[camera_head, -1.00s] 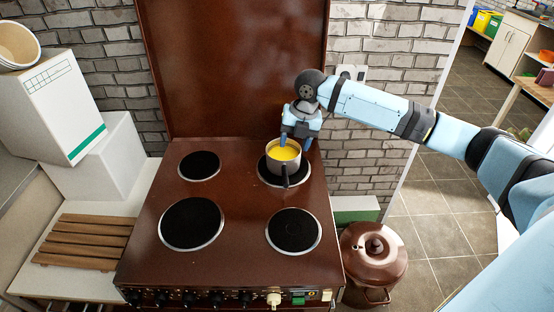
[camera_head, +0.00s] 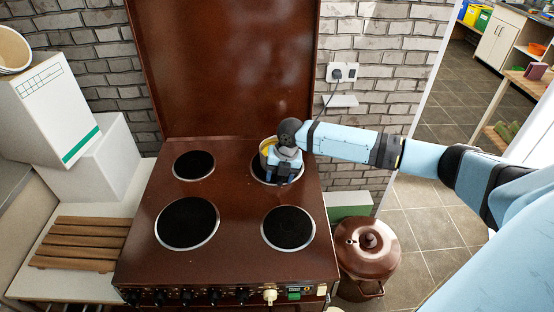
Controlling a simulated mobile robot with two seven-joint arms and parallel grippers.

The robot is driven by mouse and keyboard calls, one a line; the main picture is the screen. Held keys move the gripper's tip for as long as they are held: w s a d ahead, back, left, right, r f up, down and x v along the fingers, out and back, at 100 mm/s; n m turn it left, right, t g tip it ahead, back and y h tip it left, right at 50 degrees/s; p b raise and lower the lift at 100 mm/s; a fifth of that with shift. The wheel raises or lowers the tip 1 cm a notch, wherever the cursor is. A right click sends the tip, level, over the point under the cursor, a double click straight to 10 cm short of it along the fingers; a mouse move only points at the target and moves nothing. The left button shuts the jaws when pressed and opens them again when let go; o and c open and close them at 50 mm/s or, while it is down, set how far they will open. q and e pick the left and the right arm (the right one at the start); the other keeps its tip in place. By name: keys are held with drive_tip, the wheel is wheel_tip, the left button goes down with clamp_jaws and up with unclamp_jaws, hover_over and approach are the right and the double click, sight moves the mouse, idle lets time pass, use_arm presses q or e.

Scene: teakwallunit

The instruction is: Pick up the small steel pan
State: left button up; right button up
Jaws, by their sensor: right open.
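The small steel pan (camera_head: 264,149) stands on the back right hotplate of the brown stove. Only part of its rim and yellow inside shows, at the upper left of my right gripper. Its handle is hidden behind the gripper. My right gripper (camera_head: 283,180) is open, low over the front of that hotplate, with its fingers pointing toward the stove's front. Whether the pan's handle is between the fingers cannot be seen. My left gripper is not in view.
The brown stove (camera_head: 165,262) has three bare hotplates. A tall brown panel (camera_head: 225,65) rises behind it. A slatted wooden rack (camera_head: 82,245) and white boxes (camera_head: 50,105) are on the left. A brown lidded pot (camera_head: 368,262) stands at the right.

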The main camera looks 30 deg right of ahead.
drive_tip(key=shift+f, duration=0.2)
clamp_jaws()
drive_tip(key=shift+w+r, duration=0.1)
drive_tip(key=shift+r, duration=0.05)
idle(1.2)
